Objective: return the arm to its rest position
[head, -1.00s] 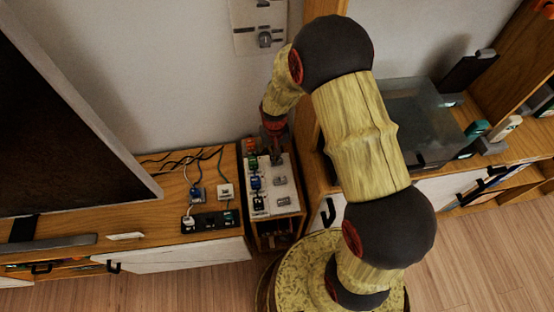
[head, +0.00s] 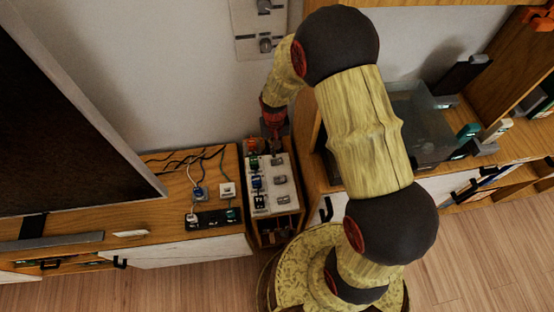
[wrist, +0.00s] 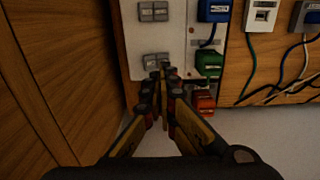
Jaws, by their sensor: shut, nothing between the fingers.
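My arm reaches up through the middle of the head view and bends down to my gripper (head: 273,132). The gripper is at the far end of a white socket panel (head: 270,183) on a narrow wooden stand. In the wrist view my gripper (wrist: 168,75) is shut with its fingertips together and nothing held. The tips overlap the lower edge of the white panel (wrist: 178,40), near a grey socket; I cannot tell whether they touch it. Blue, green and red plugs sit beside the tips.
A wooden wall (wrist: 60,70) rises close on the left in the wrist view. A power strip (head: 213,218) with plugs and cables lies on the left cabinet. A dark screen (head: 60,120) stands left. A clear box (head: 425,125) stands right of my arm. A wall plate (head: 258,25) is behind.

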